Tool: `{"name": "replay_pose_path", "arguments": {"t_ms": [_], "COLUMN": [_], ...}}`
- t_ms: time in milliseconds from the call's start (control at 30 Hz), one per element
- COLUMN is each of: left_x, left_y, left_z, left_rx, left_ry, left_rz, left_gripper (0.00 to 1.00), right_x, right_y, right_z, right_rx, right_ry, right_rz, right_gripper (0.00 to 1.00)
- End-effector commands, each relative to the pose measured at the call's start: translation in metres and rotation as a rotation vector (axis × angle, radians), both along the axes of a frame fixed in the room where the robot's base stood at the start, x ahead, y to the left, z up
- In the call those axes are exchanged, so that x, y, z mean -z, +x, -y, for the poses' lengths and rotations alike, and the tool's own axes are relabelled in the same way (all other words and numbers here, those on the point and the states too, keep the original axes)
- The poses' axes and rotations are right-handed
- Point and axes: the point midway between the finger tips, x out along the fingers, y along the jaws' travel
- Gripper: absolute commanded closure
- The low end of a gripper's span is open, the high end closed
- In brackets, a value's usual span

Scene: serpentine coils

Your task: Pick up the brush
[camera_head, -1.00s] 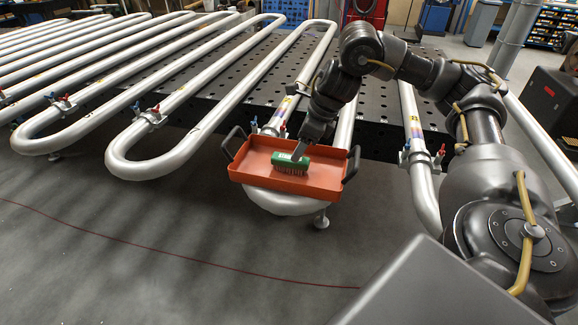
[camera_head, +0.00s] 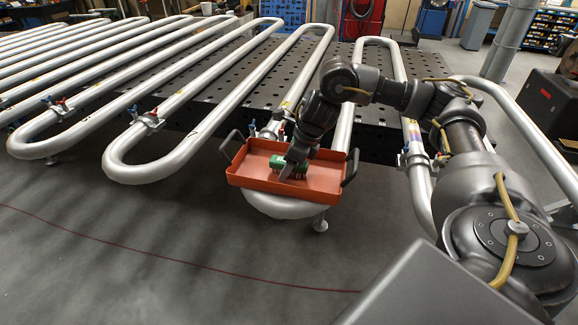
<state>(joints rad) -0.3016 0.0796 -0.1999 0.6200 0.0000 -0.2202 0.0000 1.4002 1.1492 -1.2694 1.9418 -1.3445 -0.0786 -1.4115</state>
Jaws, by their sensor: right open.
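The brush (camera_head: 278,164) has a green block with bristles below it. It lies inside the orange tray (camera_head: 318,193), near the middle, partly hidden behind my right gripper. My right gripper (camera_head: 288,173) reaches down into the tray from above and is at the brush. It is open; the fingers overlap the right part of the green block in the picture. Whether they touch it I cannot tell. My left gripper is not in view.
The tray has black handles at both sides and rests on a bend of the silver pipe coil (camera_head: 285,207). Pipes with red and blue valve handles (camera_head: 63,104) run to the left. A perforated black table (camera_head: 262,88) lies behind. The grey floor (camera_head: 130,255) in front is clear.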

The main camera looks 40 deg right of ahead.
Motion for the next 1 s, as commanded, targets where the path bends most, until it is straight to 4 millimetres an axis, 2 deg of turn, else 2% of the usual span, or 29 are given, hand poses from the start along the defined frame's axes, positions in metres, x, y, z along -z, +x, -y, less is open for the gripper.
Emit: {"name": "replay_pose_path", "arguments": {"t_ms": [400, 800, 1000], "left_x": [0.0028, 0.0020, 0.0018], "left_y": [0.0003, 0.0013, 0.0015], "left_z": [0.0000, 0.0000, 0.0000], "left_rx": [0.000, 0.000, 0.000], "left_ry": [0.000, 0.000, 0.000], "left_rz": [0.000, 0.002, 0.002], "left_gripper": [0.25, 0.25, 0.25], "right_x": [0.0034, 0.0025, 0.0022], "right_y": [-0.0001, 0.0000, 0.0000], "right_z": [0.0002, 0.0003, 0.0003], "right_rx": [0.000, 0.000, 0.000], "right_ry": [0.000, -0.001, -0.001], "right_rz": [0.000, 0.001, 0.001], "right_gripper": [0.42, 0.92, 0.92]}}
